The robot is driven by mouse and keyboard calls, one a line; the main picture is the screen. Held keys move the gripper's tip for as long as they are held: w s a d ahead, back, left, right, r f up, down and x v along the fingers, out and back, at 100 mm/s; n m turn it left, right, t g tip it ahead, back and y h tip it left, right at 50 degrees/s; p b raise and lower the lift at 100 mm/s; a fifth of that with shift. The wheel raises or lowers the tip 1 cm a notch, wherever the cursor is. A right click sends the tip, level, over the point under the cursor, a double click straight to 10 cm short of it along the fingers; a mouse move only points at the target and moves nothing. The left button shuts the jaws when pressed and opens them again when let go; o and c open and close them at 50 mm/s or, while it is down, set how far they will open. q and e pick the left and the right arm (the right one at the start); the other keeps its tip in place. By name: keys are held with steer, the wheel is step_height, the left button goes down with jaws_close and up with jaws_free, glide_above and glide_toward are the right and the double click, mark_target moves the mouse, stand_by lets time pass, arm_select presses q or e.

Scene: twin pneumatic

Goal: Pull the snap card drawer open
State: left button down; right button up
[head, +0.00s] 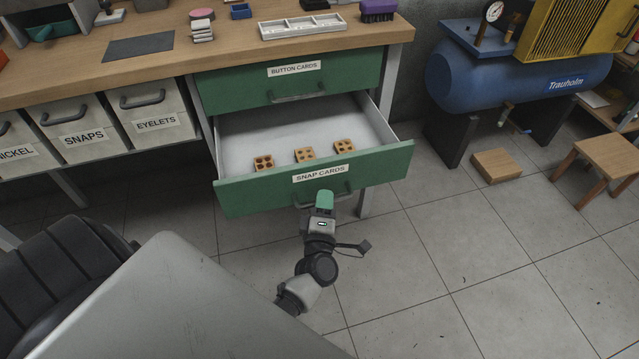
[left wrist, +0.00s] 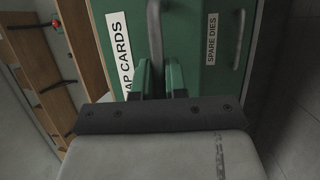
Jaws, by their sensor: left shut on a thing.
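The green snap card drawer (head: 375,166) is pulled well out from the bench and labelled SNAP CARDS. Its pale interior holds several small tan cards with dark spots, such as the middle one (head: 304,155). My left gripper (head: 325,200) is at the drawer's front, below the label, shut on its handle (left wrist: 154,40). In the left wrist view, the green fingers of the left gripper (left wrist: 160,75) close around the grey handle bar. The part of the handle between the fingers is hidden. My right gripper is not in view.
The shut button cards drawer (head: 225,90) is above. Bins labelled snaps (head: 85,137) and eyelets (head: 157,124) sit to the left. A blue compressor tank (head: 470,80), a wooden block (head: 497,167) and a stool (head: 605,155) stand right. Floor before the drawer's right side is clear.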

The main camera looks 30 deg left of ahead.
arm_select(q)
steer(key=shift+s+d, duration=1.2)
steer(key=shift+d, duration=0.2)
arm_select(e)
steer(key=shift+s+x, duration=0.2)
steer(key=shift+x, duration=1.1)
arm_select(q)
steer(key=c, duration=1.2)
jaws_free()
steer(key=v, duration=1.1)
steer(key=shift+p, duration=0.35)
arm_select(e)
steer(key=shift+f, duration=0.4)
arm_select(q)
steer(key=shift+w+a, duration=0.1)
